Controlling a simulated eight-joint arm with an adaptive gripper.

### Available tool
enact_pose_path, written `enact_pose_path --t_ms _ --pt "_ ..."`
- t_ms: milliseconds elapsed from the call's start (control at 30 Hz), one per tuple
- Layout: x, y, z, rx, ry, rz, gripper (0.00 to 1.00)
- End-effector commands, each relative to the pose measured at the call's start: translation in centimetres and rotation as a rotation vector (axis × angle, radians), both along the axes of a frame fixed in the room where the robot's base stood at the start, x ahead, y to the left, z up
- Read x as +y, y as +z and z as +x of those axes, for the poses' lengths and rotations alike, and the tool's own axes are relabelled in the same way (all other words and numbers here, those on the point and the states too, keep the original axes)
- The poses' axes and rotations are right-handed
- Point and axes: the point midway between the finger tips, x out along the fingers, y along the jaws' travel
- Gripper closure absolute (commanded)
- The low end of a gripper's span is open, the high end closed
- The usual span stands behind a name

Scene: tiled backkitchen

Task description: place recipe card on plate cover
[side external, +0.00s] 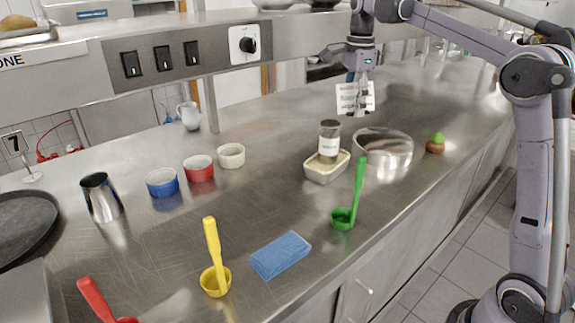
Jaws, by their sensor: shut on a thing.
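My gripper (359,80) is at the upper right of the side external view, pointing down. It is shut on a small white recipe card (347,98) with printed lines, held upright in the air above the counter. The plate cover (384,152) looks like a clear, shiny low dome or round dish on the counter, below and a little right of the card. There is a clear gap between the card and the plate cover. The fingertips partly hide the card's middle.
A jar (329,140) stands in a cream tray (326,172) left of the plate cover. A green scoop (344,215) stands in front, and a green-and-brown item (435,145) sits to the right. A blue cloth (281,255) and yellow scoop (215,278) lie nearer. The counter behind is mostly clear.

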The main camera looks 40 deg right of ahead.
Motion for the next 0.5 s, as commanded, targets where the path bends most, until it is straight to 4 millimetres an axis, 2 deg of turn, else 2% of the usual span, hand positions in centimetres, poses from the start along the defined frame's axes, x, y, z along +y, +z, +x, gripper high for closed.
enact_pose_path --t_ms 33,167,300,400,500 --pt "-2.6 0.0 -0.3 0.0 -0.04 0.0 0.85" --pt "-8.6 0.0 -1.6 0.0 -0.128 0.0 0.85" --pt "-14.7 -0.1 -3.7 0.0 -0.217 0.0 0.85" --pt "-18.2 -0.1 -5.3 0.0 -0.271 0.0 0.85" --pt "-21.0 -0.2 -6.8 0.0 -0.312 0.0 0.85"
